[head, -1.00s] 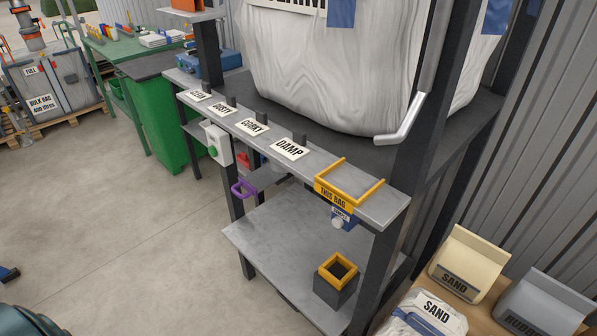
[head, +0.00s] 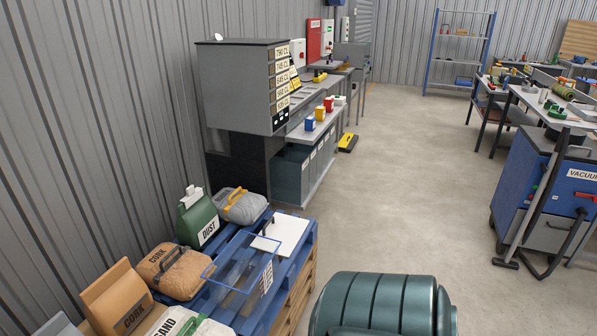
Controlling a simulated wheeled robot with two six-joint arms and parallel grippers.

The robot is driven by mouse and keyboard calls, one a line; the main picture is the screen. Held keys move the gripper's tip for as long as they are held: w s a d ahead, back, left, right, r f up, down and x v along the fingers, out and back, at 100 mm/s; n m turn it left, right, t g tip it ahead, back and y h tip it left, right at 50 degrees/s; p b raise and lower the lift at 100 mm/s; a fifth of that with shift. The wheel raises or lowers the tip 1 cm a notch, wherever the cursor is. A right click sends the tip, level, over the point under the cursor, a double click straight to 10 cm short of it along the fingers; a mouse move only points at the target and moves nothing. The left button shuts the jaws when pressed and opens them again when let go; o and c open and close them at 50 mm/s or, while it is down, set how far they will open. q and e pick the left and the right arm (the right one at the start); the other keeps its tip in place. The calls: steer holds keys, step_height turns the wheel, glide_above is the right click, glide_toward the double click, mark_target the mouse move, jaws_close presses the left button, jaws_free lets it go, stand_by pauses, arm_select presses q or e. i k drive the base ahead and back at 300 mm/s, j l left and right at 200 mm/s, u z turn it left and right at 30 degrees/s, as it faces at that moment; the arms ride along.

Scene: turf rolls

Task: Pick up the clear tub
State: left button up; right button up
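The clear tub (head: 238,270) is a see-through box with blue edges and a small white label. It stands on the blue pallet (head: 303,258) at the lower left of the head view, upright as far as I can tell. It looks empty, with the blue slats showing through it. Neither of my grippers is in view, so nothing is seen touching the tub.
Around the tub are a brown cork bag (head: 172,272), a green dust bag (head: 198,217), a grey bag with a yellow handle (head: 241,205) and a white board (head: 282,233). A grey cabinet (head: 243,85) stands behind. Open floor (head: 400,190) lies to the right.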

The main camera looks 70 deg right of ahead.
mark_target(238, 279)
steer(key=j+z, duration=0.1)
steer(key=z, duration=2.05)
